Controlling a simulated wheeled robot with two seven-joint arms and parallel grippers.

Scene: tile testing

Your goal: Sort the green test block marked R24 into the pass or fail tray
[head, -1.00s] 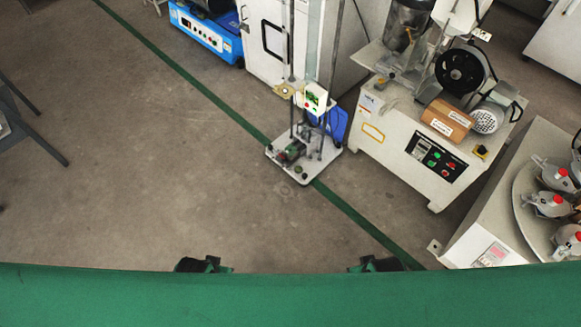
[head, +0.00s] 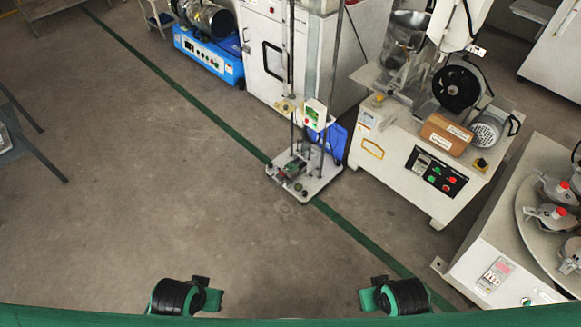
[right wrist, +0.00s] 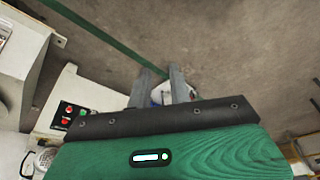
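The green test block marked R24 and the pass and fail trays do not show in either view. In the right wrist view, the two grey fingers of my right gripper (right wrist: 162,88) point away over the floor. They stand apart, and no block shows between them. A pale object, too small to name surely, shows behind the gap. In the head view only black and green parts of my own arms show at the bottom edge. My left gripper cannot be seen.
A small white stand (head: 305,185) sits on the floor by a green line (head: 165,80). A white machine with a control panel (head: 435,172) and a round-plate machine (head: 500,245) stand at right. A blue unit (head: 205,55) is at the back.

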